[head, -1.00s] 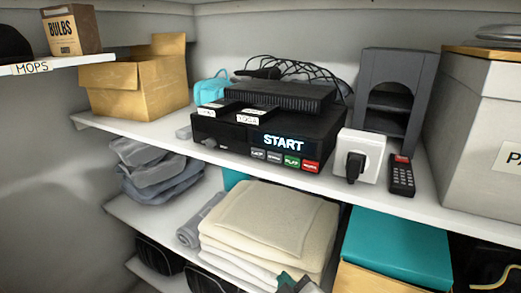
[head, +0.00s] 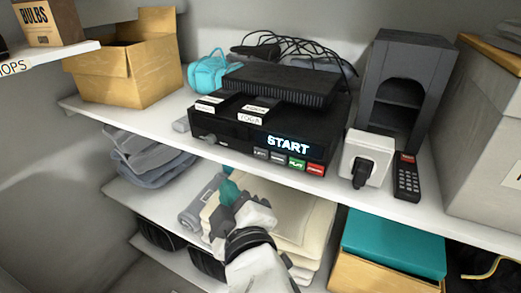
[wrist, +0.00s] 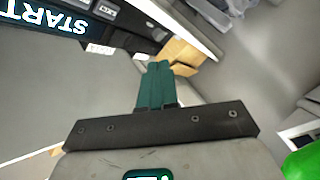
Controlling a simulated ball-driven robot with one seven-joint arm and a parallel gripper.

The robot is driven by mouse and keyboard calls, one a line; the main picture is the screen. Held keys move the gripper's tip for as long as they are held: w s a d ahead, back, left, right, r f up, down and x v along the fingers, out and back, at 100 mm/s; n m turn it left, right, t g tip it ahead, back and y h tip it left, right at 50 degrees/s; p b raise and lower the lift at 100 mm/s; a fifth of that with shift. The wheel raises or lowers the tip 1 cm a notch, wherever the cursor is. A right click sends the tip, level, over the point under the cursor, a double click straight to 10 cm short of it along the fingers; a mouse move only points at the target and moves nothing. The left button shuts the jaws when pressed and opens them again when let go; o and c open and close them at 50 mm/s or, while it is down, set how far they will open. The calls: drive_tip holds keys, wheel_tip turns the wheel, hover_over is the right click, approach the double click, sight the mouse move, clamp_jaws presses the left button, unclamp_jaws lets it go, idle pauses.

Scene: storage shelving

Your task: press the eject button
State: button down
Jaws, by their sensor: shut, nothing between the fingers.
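A black player (head: 222,128) sits on the middle shelf with a lit START display (head: 287,145). Under the display is a row of small buttons: two grey ones (head: 269,156), a green one (head: 296,163) and a red one (head: 316,168). My gripper (head: 228,186) is shut and empty, below the shelf edge and to the lower left of the buttons, apart from the player. Its teal fingers (wrist: 156,82) are together in the wrist view, where the display (wrist: 50,18) shows upside down.
A white plug-in timer or adapter (head: 366,158) and a remote (head: 406,177) stand right of the player. Folded towels (head: 300,215) lie on the shelf below, behind my arm. An open cardboard box (head: 120,75) is at left. The shelf's front edge (head: 225,163) runs below the player.

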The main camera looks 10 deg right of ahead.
sight(261, 153)
drive_tip(key=w+d, duration=0.1)
drive_tip(key=w, duration=0.1)
drive_tip(key=w+d+p, duration=0.1)
drive_tip(key=w, duration=0.1)
drive_tip(key=w+d, duration=0.2)
drive_tip(key=shift+r+p, duration=0.1)
drive_tip(key=shift+p, duration=0.3)
drive_tip(key=shift+w+d, duration=0.45)
drive_tip(key=shift+w, duration=0.25)
drive_tip(key=shift+p, duration=0.3)
idle(1.2)
drive_tip(key=shift+w+d, duration=0.25)
drive_tip(key=shift+w, duration=0.05)
drive_tip(key=shift+w+d+p, duration=0.2)
drive_tip(key=shift+w+p, duration=0.15)
drive_tip(key=shift+p, duration=0.1)
idle(0.5)
drive_tip(key=shift+s+a, duration=0.1)
idle(0.4)
drive_tip(key=shift+s+a, duration=0.3)
drive_tip(key=shift+s, duration=0.3)
